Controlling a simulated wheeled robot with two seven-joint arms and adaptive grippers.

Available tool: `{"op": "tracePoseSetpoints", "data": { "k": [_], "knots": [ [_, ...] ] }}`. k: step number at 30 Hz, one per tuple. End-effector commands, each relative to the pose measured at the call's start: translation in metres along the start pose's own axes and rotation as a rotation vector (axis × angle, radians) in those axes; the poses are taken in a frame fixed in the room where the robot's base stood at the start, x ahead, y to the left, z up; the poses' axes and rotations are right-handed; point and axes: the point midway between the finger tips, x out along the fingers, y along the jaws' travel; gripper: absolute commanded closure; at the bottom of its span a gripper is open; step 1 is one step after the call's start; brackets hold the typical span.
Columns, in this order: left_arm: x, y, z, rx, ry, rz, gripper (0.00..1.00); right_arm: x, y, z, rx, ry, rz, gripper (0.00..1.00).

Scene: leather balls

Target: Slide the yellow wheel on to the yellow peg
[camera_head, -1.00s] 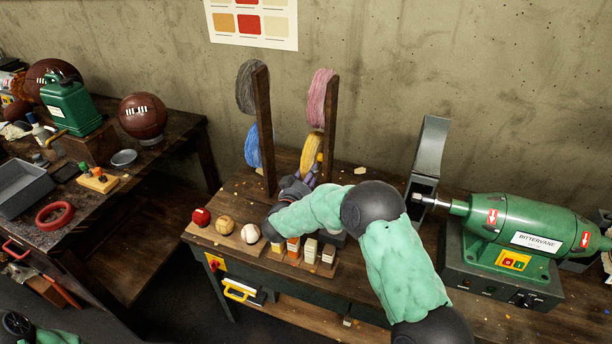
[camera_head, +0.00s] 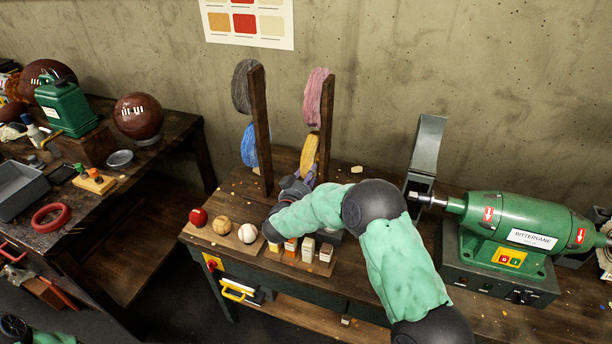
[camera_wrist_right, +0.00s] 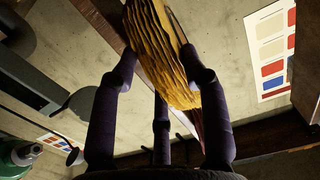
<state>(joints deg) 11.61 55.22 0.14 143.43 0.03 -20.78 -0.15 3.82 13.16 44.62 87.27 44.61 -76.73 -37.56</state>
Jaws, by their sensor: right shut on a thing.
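A ridged, yarn-like yellow hank (camera_head: 309,155) hangs at the right-hand wooden post (camera_head: 326,130), below a pink hank (camera_head: 317,98). My right gripper (camera_head: 309,172) is at the hank's lower part. In the right wrist view the hank (camera_wrist_right: 160,50) lies between my dark fingers, shut on it. No yellow wheel shows as such, and I cannot make out a yellow peg; whether the hank is still on a peg is hidden. My left gripper is not in view; only a bit of my arm shows at bottom left.
The left-hand post (camera_head: 262,130) bears grey and blue hanks. Balls (camera_head: 222,225) and small blocks (camera_head: 307,249) line the bench front. A green machine (camera_head: 520,228) stands right. On the left table are a peg block (camera_head: 95,183) and a red ring (camera_head: 51,218).

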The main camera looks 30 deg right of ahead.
Motion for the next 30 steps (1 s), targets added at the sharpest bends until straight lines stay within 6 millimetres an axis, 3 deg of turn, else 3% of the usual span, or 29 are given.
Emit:
{"op": "tracePoseSetpoints", "data": {
  "k": [26,27,30],
  "knots": [
    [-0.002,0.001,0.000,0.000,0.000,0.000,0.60,0.000,0.015,-0.002,0.001,0.003,0.000,1.00],
    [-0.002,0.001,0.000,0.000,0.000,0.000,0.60,0.000,0.016,-0.001,0.001,0.003,0.000,0.52],
    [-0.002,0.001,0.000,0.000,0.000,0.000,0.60,0.000,0.015,-0.001,0.001,0.002,0.000,0.28]
  ]
}}
